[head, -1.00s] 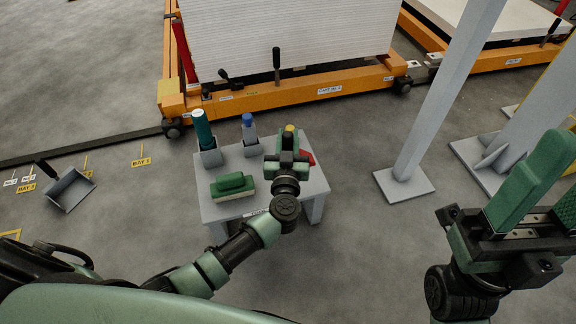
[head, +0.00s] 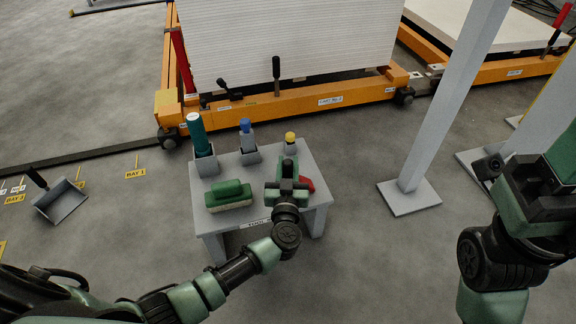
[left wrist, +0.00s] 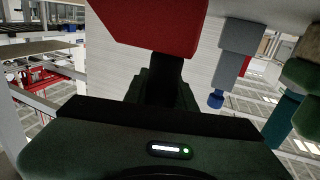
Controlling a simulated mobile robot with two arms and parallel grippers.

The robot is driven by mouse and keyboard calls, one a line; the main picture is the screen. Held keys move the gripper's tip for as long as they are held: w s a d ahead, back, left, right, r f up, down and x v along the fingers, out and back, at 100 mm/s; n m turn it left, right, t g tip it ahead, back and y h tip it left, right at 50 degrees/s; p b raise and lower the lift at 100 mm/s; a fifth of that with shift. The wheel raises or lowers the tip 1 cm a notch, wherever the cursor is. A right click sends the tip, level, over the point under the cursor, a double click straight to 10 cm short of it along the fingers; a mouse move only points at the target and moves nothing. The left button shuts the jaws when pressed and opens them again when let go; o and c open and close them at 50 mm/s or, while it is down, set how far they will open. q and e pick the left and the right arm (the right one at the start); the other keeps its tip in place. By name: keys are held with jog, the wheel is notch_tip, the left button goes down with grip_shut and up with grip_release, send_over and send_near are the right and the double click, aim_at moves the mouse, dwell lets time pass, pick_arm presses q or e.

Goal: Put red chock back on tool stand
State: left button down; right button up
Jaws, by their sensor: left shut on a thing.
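The red chock (head: 307,184) shows beside my left gripper (head: 288,184), at the front right of the tool stand (head: 236,172), a small grey table. In the left wrist view the chock (left wrist: 155,22) is large at the top, with a dark stem running down from it into my gripper. My left gripper is shut on the chock. Whether the chock touches the table top cannot be told. My right gripper (head: 535,185) is partly cut off at the right edge; its opening cannot be judged.
On the stand are a teal cylinder (head: 197,134) and a blue-topped tool (head: 246,135) in grey holders, a yellow-topped item (head: 290,142) and a green-handled block (head: 230,194). A grey post (head: 440,110) stands to the right. An orange cart (head: 290,104) is behind.

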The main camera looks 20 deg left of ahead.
pick_arm(q)
jog(key=shift+f, duration=0.1)
jog(key=c, duration=1.2)
grip_release()
jog(key=shift+o, duration=0.2)
